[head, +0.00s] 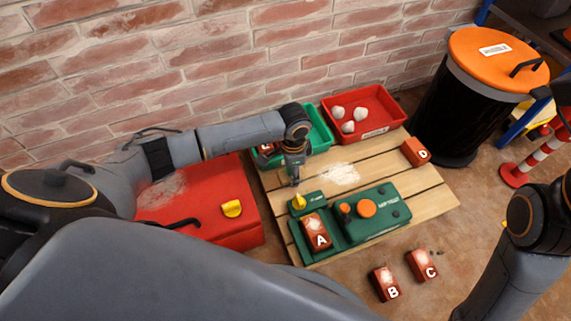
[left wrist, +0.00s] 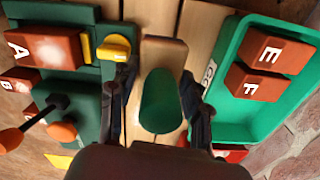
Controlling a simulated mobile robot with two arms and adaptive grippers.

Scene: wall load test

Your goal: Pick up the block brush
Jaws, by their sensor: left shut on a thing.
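In the left wrist view, the block brush (left wrist: 160,100) shows as a rounded green grip with a brown wooden block beyond it. My left gripper (left wrist: 158,112) has one dark finger on each side of the green grip and is shut on it. In the head view my left gripper (head: 294,180) points down over the wooden pallet, between the green tray and the green fixture. The brush is mostly hidden by the gripper there. I cannot tell whether it touches the slats. My right arm shows at the right edge, its gripper out of the picture.
Brick A (head: 316,231) sits in the green fixture (head: 380,219), beside a yellow knob (head: 299,202). The green tray (left wrist: 240,110) holds bricks E and F. A red tray (head: 378,98) holds white lumps. Brick D (head: 415,152) is on the pallet (head: 425,180); B (head: 385,283) and C (head: 422,266) lie off it.

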